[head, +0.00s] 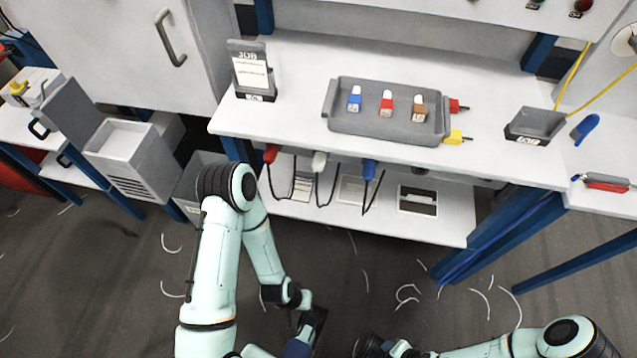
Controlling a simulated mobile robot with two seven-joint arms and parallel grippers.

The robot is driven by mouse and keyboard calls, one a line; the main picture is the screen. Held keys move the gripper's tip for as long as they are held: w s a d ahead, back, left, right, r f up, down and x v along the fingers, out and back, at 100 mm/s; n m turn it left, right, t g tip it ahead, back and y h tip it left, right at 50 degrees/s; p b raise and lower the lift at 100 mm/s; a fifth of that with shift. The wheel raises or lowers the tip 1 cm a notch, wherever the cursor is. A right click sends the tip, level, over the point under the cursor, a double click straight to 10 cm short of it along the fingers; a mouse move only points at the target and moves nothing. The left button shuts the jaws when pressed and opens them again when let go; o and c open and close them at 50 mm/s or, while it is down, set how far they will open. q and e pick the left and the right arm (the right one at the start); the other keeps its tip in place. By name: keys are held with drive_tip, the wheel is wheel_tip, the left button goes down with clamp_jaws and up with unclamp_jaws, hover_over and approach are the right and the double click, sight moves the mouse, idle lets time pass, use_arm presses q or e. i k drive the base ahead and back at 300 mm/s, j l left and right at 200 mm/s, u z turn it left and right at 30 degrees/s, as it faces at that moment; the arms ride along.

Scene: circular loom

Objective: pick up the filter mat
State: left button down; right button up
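I cannot pick out a filter mat for certain. A grey-white box with slots in its front (135,160) stands at the left and has a pale top. Pale flat items (355,190) lie on the lower shelf under the table, partly behind hanging cables. My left gripper (312,325) is low at the bottom middle, over the floor and in front of the shelf; its fingers are partly cut off and their opening is unclear. A dark blue part (297,348) shows beside it. My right gripper (372,346) is at the bottom edge, mostly cut off.
Blue table legs stand at right. Pale thread scraps (405,292) lie on the floor.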

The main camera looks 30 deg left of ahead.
sight(352, 190)
drive_tip(key=j+u, duration=0.1)
drive_tip(key=j, duration=0.5)
drive_tip(key=i+j+u, duration=0.1)
drive_tip(key=j, duration=1.05)
drive_tip(key=i+j+u, duration=0.15)
drive_tip(key=j, duration=0.45)
drive_tip(key=k+u, duration=0.1)
drive_tip(key=k+j, duration=0.1)
drive_tip(key=j, duration=0.2)
drive_tip(key=i+l+z, duration=0.1)
drive_tip(key=i+l, duration=0.1)
